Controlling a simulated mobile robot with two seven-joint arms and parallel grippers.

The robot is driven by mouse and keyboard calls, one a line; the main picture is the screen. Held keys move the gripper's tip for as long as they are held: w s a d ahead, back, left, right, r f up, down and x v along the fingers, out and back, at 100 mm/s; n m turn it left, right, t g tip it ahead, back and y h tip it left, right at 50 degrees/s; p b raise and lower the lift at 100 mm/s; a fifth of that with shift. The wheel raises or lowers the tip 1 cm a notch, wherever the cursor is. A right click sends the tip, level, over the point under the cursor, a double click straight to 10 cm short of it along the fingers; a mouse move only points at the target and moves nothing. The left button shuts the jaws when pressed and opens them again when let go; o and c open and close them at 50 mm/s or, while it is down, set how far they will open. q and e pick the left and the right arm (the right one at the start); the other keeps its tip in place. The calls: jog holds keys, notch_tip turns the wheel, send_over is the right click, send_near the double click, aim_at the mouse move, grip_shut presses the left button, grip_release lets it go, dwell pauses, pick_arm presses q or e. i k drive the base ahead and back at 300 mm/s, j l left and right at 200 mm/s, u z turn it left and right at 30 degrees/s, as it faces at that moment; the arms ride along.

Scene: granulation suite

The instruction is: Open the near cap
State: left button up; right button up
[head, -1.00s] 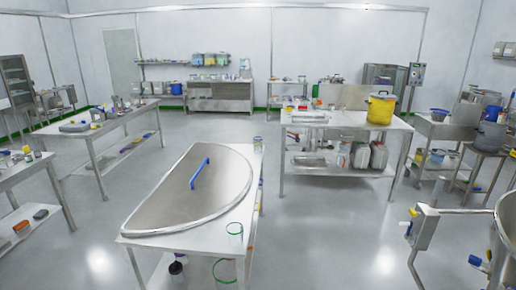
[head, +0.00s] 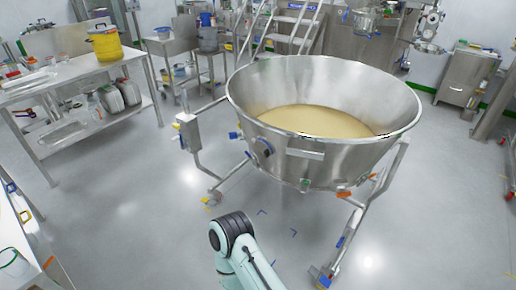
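A large open steel bowl (head: 345,165) on a wheeled frame stands ahead, with pale beige powder (head: 315,121) inside. A round dark and blue fitting (head: 264,147) sits on its near left wall, and a small green fitting (head: 305,184) sits low on its front. I cannot tell which part, if either, is the near cap. Part of my mint and black arm (head: 238,245) rises from the bottom edge, apart from the bowl. Neither of my grippers shows.
A steel table (head: 75,75) with a yellow pot (head: 104,42) stands at the left. The bowl's frame legs and casters (head: 322,275) spread over the floor. Open floor lies left of the bowl.

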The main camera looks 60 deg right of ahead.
aim_at(263, 147)
jog(key=z, duration=2)
